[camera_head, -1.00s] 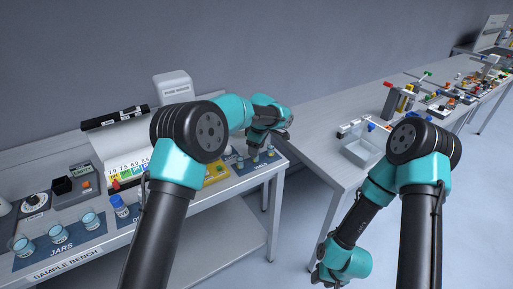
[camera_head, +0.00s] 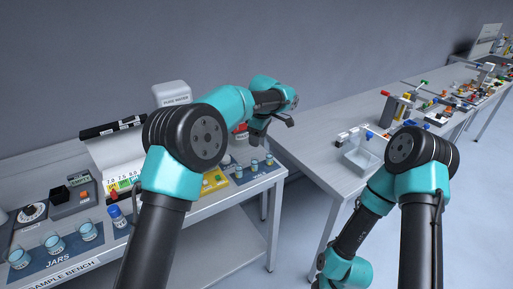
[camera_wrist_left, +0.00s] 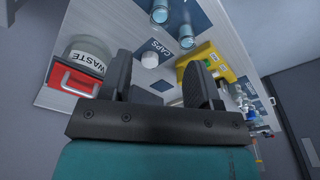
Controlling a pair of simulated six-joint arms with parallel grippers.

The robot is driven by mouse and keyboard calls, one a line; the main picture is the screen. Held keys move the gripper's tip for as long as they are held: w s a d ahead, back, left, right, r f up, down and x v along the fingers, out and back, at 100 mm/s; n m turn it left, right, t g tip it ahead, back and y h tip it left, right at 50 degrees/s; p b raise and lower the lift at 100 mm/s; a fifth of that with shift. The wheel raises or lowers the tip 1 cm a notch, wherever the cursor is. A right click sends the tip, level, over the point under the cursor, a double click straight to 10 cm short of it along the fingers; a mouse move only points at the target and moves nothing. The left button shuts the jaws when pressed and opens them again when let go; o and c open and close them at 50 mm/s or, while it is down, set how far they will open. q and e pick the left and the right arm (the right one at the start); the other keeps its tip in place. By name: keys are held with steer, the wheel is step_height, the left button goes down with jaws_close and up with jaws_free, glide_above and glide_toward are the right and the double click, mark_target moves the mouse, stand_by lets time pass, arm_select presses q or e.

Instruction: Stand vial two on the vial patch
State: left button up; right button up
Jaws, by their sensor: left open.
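Three small clear vials with bluish contents stand upright in a row on a dark blue patch (camera_head: 262,177) at the right end of the sample bench: a left one (camera_head: 239,171), a middle one (camera_head: 254,166) and a right one (camera_head: 268,160). I cannot read which is vial two. My left gripper (camera_head: 272,130) is above and behind them, apart from them. In the left wrist view its fingers (camera_wrist_left: 160,88) are spread with nothing between them. Two bluish cylinders (camera_wrist_left: 159,11) (camera_wrist_left: 183,32) show beyond the fingers. My right arm reaches down at the right; its gripper is out of view.
A waste container (camera_wrist_left: 88,52), a red-fronted box (camera_wrist_left: 76,82), a white round piece (camera_wrist_left: 150,60) and a yellow block (camera_wrist_left: 208,60) lie around the left gripper. Jars (camera_head: 54,245) stand at the bench's left. A second table with a clear tray (camera_head: 362,158) stands right.

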arm_select(q)
step_height(320, 180, up, 3)
steer(key=shift+s+d+f, duration=0.1)
steer(key=shift+d+f, duration=0.05)
steer(key=shift+f, duration=0.05)
steer(key=shift+f, duration=0.1)
stand_by(0.4)
